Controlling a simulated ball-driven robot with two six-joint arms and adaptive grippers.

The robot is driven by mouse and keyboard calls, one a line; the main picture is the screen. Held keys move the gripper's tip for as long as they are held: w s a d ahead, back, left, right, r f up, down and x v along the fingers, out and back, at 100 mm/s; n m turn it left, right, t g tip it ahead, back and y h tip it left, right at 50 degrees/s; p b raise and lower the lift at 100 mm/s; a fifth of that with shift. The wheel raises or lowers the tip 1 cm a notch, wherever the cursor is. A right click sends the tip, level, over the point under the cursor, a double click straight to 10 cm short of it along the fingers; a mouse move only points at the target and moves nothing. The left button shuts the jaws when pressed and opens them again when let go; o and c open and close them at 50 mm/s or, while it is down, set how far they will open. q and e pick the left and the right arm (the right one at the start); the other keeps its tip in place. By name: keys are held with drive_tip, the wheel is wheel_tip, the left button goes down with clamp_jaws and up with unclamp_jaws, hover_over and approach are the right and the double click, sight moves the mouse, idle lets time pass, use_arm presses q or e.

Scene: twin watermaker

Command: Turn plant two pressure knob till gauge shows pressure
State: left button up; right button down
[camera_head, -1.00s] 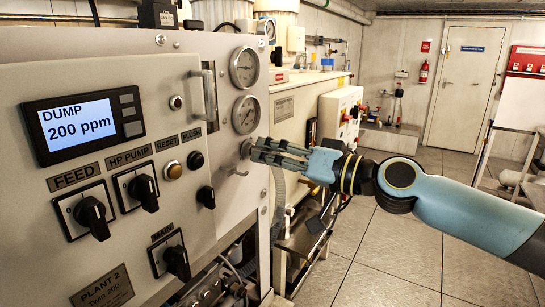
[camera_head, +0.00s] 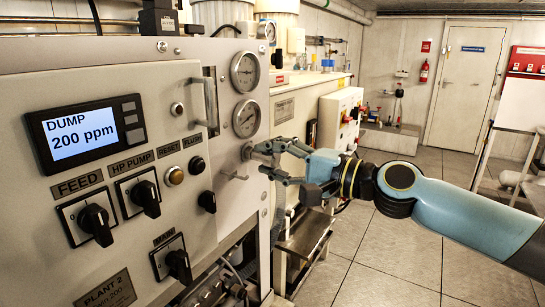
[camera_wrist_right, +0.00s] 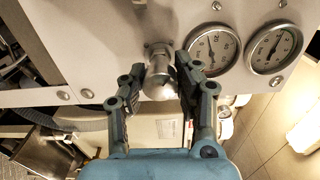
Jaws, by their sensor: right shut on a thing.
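The grey panel of plant two (camera_head: 150,75) fills the left of the head view, with a "PLANT 2" label low on it. Two round gauges sit at its right edge, an upper one (camera_head: 245,68) and a lower one (camera_head: 246,117). Both also show in the wrist view (camera_wrist_right: 213,48) (camera_wrist_right: 274,47); I cannot read their values. The metal pressure knob (camera_wrist_right: 158,72) stands below the gauges. My right gripper (camera_head: 266,160) reaches it from the right and is shut on it, one finger on each side in the wrist view (camera_wrist_right: 158,88). My left gripper is out of view.
The panel display (camera_head: 83,135) reads "DUMP 200 ppm". Black switches sit below it, such as the feed switch (camera_head: 92,222). Open tiled floor (camera_head: 400,240) lies to the right.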

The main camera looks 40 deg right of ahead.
drive_tip(key=m+p, duration=0.1)
drive_tip(key=m, duration=0.5)
drive_tip(key=shift+r+m, duration=0.1)
drive_tip(key=shift+m, duration=0.2)
drive_tip(key=m+p, duration=0.1)
drive_tip(key=m, duration=0.4)
drive_tip(key=shift+p, duration=0.4)
drive_tip(key=c, duration=0.9)
unclamp_jaws()
drive_tip(key=shift+r, duration=4.9)
